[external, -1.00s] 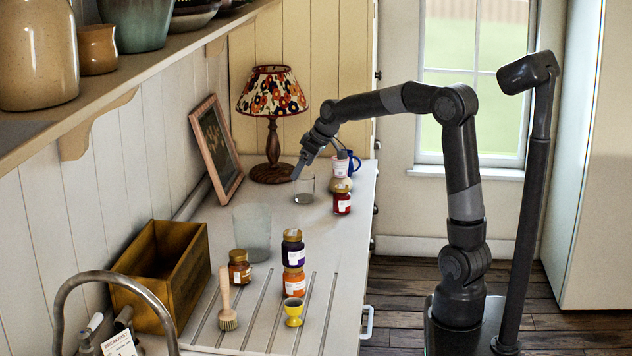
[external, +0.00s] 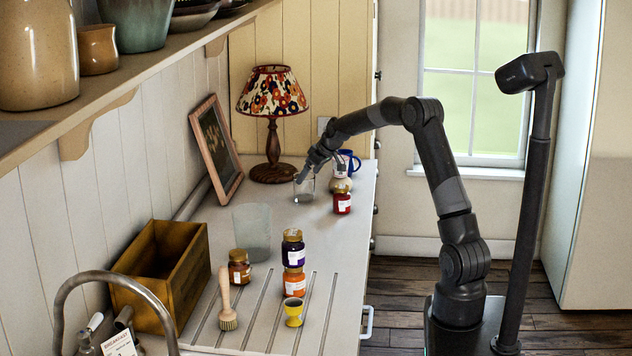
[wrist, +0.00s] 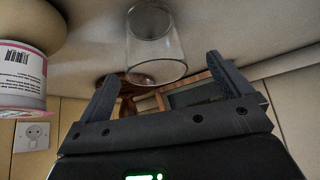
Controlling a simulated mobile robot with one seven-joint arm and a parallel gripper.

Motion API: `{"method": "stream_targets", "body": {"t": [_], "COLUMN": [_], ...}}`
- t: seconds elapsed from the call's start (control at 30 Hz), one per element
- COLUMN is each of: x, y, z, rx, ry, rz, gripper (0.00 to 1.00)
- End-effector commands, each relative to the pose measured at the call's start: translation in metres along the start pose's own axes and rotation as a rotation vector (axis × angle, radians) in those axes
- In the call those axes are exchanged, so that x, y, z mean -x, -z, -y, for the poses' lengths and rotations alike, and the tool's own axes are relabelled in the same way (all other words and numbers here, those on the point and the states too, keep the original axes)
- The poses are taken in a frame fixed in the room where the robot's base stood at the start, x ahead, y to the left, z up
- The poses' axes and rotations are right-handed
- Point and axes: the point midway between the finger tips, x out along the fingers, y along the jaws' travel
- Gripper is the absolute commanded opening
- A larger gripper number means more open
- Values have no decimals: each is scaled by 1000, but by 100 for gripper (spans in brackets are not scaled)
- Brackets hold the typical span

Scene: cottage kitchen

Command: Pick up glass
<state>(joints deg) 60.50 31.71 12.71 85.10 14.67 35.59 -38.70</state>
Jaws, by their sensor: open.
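A small clear glass (external: 304,187) stands upright on the counter in front of the lamp in the external view. In the wrist view the glass (wrist: 155,45) shows ahead of the fingers, roughly between them. My gripper (external: 318,178) is just above and at the right side of the glass in the external view. In the wrist view my gripper (wrist: 162,85) has its two fingers wide apart with nothing held between them. Whether a finger touches the glass cannot be told.
Stacked jars (external: 342,203) and a blue mug (external: 349,161) stand close to the right of the glass. A white tub (wrist: 22,78) shows at left in the wrist view. The lamp (external: 272,120) and a picture frame (external: 216,150) stand behind. A larger frosted glass (external: 252,232) is nearer the camera.

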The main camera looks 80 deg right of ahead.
Motion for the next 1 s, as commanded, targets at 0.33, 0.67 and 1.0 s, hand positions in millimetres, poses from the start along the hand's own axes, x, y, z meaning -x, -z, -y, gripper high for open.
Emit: {"method": "stream_targets", "body": {"t": [0.33, 0.67, 1.0], "x": [-38, -55, -54], "y": [0, 1, 0], "z": [-7, -7, -7], "rx": [-1, -1, -1], "ry": [2, 0, 0], "rz": [2, 0, 0], "gripper": [96, 96, 76]}}
